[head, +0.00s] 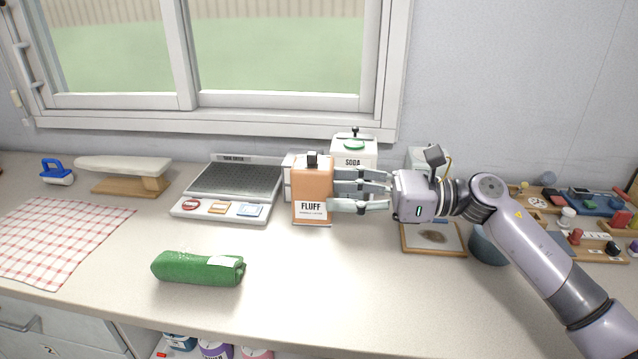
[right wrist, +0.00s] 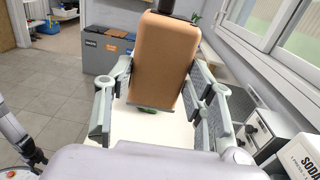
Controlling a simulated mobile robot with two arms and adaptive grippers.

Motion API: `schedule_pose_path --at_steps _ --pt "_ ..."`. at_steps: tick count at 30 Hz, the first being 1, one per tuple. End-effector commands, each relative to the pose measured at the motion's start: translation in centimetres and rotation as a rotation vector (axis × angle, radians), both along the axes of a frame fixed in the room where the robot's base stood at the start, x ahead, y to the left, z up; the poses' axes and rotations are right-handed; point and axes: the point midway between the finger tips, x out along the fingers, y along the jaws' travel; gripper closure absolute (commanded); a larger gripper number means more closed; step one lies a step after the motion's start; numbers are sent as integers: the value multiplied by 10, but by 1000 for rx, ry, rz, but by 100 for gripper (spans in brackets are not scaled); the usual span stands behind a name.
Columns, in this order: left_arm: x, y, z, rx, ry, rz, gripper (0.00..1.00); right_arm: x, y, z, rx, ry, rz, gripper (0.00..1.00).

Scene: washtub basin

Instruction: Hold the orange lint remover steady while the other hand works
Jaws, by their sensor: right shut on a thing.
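The orange lint remover (head: 312,178) stands upright in the middle of the counter in the head view, with a white FLUFF label low on its front and a dark part on top. My right gripper (head: 334,190) reaches it from the right and is shut on it. In the right wrist view the orange body (right wrist: 163,58) sits between the grey fingers, leaning slightly in the picture. I cannot tell whether its base touches the counter. My left gripper is not in view.
A flat scale-like device (head: 225,195) is left of it, and a white SODA box (head: 353,152) is behind. A framed board (head: 433,238) and a dark bowl (head: 489,246) are at right. The front middle counter is clear.

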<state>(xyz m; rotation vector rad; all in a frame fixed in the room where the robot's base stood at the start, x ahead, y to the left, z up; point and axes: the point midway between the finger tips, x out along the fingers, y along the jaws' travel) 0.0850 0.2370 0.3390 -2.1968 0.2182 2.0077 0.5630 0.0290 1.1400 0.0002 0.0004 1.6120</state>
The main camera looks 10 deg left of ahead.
Motion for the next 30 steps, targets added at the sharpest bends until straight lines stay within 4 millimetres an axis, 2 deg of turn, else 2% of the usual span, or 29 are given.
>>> schedule_pose_path --at_steps 30 --pt "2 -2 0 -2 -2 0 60 0 0 -92 2 2 0 75"
